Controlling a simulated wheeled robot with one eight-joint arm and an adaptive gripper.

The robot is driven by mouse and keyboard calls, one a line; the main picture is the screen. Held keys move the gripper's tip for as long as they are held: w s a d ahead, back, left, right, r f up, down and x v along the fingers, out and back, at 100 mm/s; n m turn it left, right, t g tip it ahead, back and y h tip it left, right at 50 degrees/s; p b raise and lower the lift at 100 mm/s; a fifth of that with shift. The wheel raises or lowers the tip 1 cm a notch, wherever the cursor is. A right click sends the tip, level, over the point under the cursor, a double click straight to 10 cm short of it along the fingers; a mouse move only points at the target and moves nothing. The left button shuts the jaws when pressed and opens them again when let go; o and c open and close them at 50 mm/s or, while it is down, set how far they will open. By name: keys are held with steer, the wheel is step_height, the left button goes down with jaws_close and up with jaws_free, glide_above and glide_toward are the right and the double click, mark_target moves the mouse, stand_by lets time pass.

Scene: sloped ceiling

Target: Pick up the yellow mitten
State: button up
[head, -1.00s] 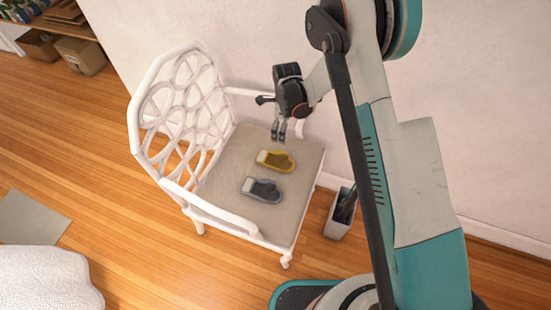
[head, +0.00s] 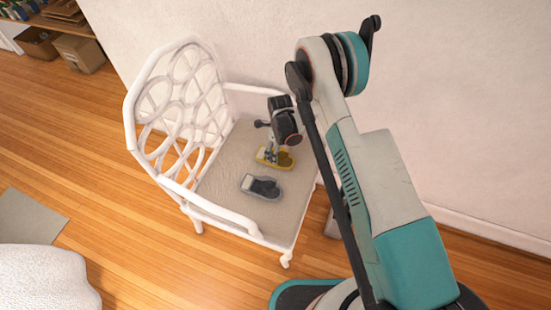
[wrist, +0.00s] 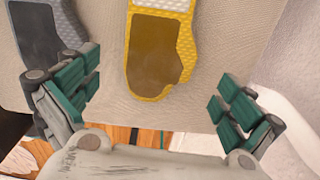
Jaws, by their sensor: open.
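The yellow mitten (head: 284,162) lies flat on the seat of a white chair. In the head view my gripper (head: 271,154) is low over it and hides part of it. In the wrist view the yellow mitten (wrist: 155,55) shows a brown palm patch and a pale cuff at the top edge. Whether the fingertips touch the mitten or seat cannot be told.
A grey mitten (head: 262,187) lies beside the yellow one on the seat (head: 222,180); it also shows in the wrist view (wrist: 40,35). The white chair's armrests and openwork back (head: 180,95) rise around the seat. A wall (head: 230,40) stands behind the chair.

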mark_target(280, 157)
steer(key=f+b, duration=0.2)
steer(key=f, duration=0.3)
steer(key=shift+d+f+b, duration=0.1)
steer(key=shift+d+b, duration=0.1)
steer(key=shift+b, duration=0.2)
steer(key=c, duration=1.1)
